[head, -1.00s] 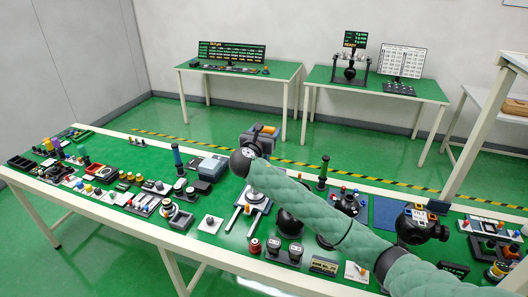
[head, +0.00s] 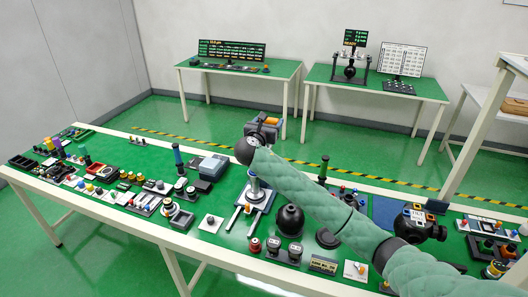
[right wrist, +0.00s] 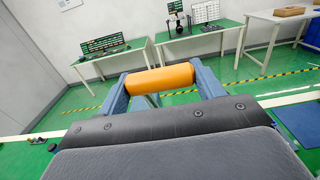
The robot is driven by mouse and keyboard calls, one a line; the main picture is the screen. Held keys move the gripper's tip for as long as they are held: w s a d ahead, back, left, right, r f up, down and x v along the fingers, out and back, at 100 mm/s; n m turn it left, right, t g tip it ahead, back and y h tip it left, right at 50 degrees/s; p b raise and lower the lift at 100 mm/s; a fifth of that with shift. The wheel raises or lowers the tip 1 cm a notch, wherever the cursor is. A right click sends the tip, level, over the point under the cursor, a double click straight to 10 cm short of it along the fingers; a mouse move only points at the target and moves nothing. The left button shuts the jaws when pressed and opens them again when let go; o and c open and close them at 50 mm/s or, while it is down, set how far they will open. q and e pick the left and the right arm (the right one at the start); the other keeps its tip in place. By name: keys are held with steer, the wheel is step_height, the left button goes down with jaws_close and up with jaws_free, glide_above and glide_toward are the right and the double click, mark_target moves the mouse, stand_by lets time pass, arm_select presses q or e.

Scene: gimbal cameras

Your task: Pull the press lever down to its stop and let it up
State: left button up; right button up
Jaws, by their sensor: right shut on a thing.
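The orange lever grip (right wrist: 160,78) lies crosswise between the two blue-grey fingers of my right gripper (right wrist: 160,84) in the right wrist view. The gripper is shut on it. In the head view my right gripper (head: 263,127) is held high above the far edge of the green table, and the grip is mostly hidden there. What looks like the press base, a pale plate with rails (head: 259,197) and a short upright post (head: 254,181), stands below my forearm. The link between lever and press is hidden by my arm. My left gripper is not in view.
The green table (head: 130,225) carries many small controls and fixtures. A dark dome-shaped fixture (head: 290,220) stands right of the press, under my arm. A black ball-shaped device (head: 415,224) is farther right. Two other tables stand at the back wall, with open floor between.

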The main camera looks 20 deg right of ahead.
steer(key=shift+w+d+r, duration=0.15)
steer(key=shift+w+r, duration=0.15)
steer(key=shift+w, duration=0.1)
steer(key=shift+w+d+r+p, duration=0.25)
steer(key=shift+w+d, duration=0.15)
steer(key=shift+w, duration=0.1)
steer(key=shift+w+d+r+p, duration=0.1)
steer(key=shift+w+d+r, duration=0.1)
steer(key=shift+w+d, duration=0.25)
steer(key=o, duration=1.1)
steer(key=shift+a, duration=0.1)
steer(key=shift+f, duration=0.1)
